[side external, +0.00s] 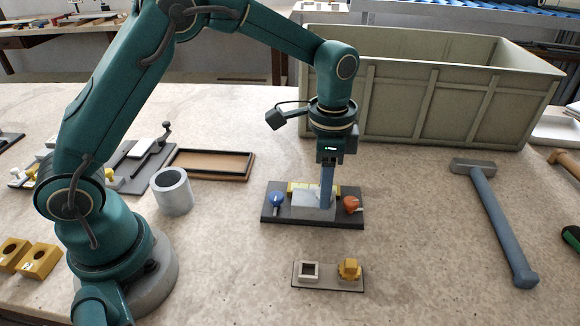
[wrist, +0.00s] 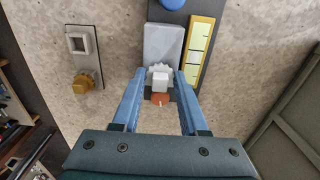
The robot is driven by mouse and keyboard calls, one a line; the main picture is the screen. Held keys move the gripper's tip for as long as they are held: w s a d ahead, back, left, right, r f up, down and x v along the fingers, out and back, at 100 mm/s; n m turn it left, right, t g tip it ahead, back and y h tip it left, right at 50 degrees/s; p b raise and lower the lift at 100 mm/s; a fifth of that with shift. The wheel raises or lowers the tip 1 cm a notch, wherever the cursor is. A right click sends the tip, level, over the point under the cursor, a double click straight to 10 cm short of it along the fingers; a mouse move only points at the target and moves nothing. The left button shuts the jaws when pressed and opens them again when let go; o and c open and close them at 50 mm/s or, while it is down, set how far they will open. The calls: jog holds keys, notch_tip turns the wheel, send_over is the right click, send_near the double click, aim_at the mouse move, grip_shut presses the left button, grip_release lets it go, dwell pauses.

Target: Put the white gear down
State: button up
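The white gear (wrist: 160,78) is between my fingertips in the wrist view, with its teeth toward the grey block. My gripper (wrist: 160,84) appears shut on it from both sides. In the side view my gripper (side external: 326,205) points down over a dark plate (side external: 270,215) bearing a light grey block (side external: 307,198), a yellow scale strip (wrist: 200,47), a blue knob (side external: 276,200) and an orange knob (side external: 351,204). The gear is hidden or not distinct there. I cannot tell whether the gear touches the plate or block.
A grey cylinder (side external: 174,192) and a shallow tray (side external: 210,164) stand left. A hammer (side external: 494,220) lies right; a large crate (side external: 430,90) stands behind.

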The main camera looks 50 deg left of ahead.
jog(key=s+a+r+n+t, duration=0.1)
jog(key=s+a+r+n, duration=0.15)
jog(key=r, duration=1.25)
jog(key=s+a+f+n+t, duration=0.1)
jog(key=s+f+n+t, duration=0.1)
jog(key=s, duration=0.5)
jog(key=s+a+f+n+t, duration=0.2)
jog(key=s+n, duration=0.2)
jog(key=s, duration=0.3)
jog(key=shift+s+f, duration=0.15)
jog(key=shift+f, duration=0.1)
jog(key=shift+n, duration=0.25)
